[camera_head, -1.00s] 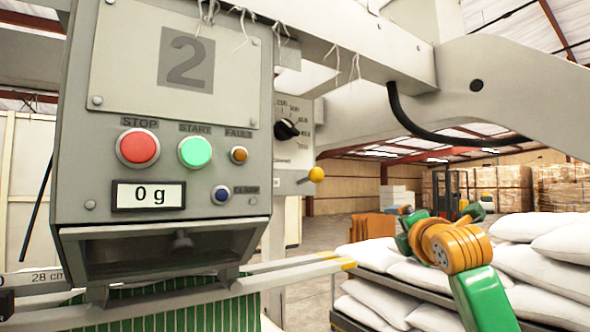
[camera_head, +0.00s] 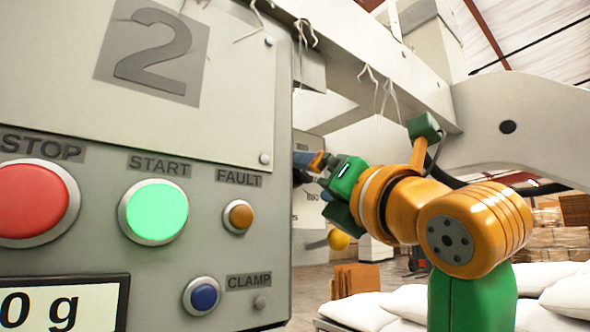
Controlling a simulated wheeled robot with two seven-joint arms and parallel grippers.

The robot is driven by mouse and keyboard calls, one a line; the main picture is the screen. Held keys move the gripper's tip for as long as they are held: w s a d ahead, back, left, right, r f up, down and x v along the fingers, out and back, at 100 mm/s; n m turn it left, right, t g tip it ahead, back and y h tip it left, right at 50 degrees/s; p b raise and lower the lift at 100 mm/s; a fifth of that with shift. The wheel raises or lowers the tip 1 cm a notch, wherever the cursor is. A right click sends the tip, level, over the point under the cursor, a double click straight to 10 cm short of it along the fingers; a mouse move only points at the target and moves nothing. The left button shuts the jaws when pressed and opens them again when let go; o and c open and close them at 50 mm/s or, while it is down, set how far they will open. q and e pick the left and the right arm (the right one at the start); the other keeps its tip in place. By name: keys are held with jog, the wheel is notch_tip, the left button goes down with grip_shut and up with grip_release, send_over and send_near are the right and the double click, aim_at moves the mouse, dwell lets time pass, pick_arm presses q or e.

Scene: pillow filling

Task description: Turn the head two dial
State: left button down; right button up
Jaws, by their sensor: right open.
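The head two panel (camera_head: 225,60) with a large number 2 fills the left of the view. The dial's pale plate (camera_head: 308,212) shows beyond the panel's right edge, on a face set further back. The dark knob (camera_head: 299,178) is only partly visible, between the panel edge and my gripper. My right gripper (camera_head: 303,167) comes in from the right and has its fingers at the knob. Its jaws are open; the panel edge and the hand partly hide them, so I cannot tell whether they touch the knob. My left gripper is not in view.
The panel carries a red STOP button (camera_head: 33,203), a green START button (camera_head: 153,211), an orange FAULT lamp (camera_head: 238,216), a blue CLAMP button (camera_head: 202,296) and a 0 g display (camera_head: 60,305). A yellow ball-ended lever (camera_head: 339,240) sits below the dial. White sacks (camera_head: 375,308) lie lower right.

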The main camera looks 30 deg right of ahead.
aim_at(301, 172)
jog(key=x, duration=0.1)
jog(key=p+x, duration=0.1)
jog(key=x, duration=0.1)
jog(key=shift+d+r, duration=0.15)
jog(key=shift+r, duration=0.1)
jog(key=shift+w+f, duration=0.1)
jog(key=shift+w, duration=0.1)
jog(key=shift+c, duration=0.4)
jog(key=shift+s, duration=0.2)
jog(key=c, duration=1.3)
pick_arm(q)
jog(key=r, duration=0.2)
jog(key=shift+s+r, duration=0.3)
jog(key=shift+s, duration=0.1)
